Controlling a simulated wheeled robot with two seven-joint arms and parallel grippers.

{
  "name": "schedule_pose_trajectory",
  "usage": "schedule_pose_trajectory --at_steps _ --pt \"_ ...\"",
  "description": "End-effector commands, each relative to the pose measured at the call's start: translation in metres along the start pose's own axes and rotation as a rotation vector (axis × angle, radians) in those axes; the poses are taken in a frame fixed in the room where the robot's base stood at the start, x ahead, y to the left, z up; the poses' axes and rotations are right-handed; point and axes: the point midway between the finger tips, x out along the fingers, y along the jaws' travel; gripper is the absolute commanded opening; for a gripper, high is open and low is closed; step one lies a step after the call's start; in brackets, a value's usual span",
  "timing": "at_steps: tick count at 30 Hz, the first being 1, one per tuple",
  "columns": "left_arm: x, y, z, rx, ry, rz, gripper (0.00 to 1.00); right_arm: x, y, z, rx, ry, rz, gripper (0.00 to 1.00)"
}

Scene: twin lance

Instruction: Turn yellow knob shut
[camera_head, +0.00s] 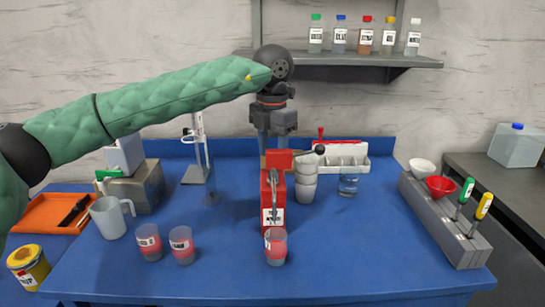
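A red dispenser-like device (266,208) stands upright at the middle of the blue table, with a lever ending in a black ball (320,151). A cup with red contents (275,248) stands in front of its base. My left gripper (277,145) points down directly above and behind the top of the red device. Its fingers look apart, but their tips are partly hidden by the device, so I cannot tell whether they touch anything. I cannot make out a yellow knob on the device; it may be hidden there. My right gripper is not in view.
Two cups with red contents (181,246), a clear jug (110,218) and an orange tray (48,213) are at left. Stacked white cups (305,186) stand right of the device. A grey rack (440,215) holds screwdriver-like tools at right. A shelf (350,60) carries several bottles.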

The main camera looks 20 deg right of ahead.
Motion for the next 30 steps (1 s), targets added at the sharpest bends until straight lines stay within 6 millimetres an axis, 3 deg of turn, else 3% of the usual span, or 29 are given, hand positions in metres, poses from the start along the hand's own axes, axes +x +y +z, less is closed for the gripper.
schedule_pose_trajectory --at_steps 9,25,30 --pt "-0.046 0.001 0.0 0.0 0.0 0.002 0.45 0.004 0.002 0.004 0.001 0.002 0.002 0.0" --pt "-0.054 0.0 0.0 0.001 0.001 0.0 0.45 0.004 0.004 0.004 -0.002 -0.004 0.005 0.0" --pt "-0.077 0.0 0.0 0.001 0.001 0.001 0.45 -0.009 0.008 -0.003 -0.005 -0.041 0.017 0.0"
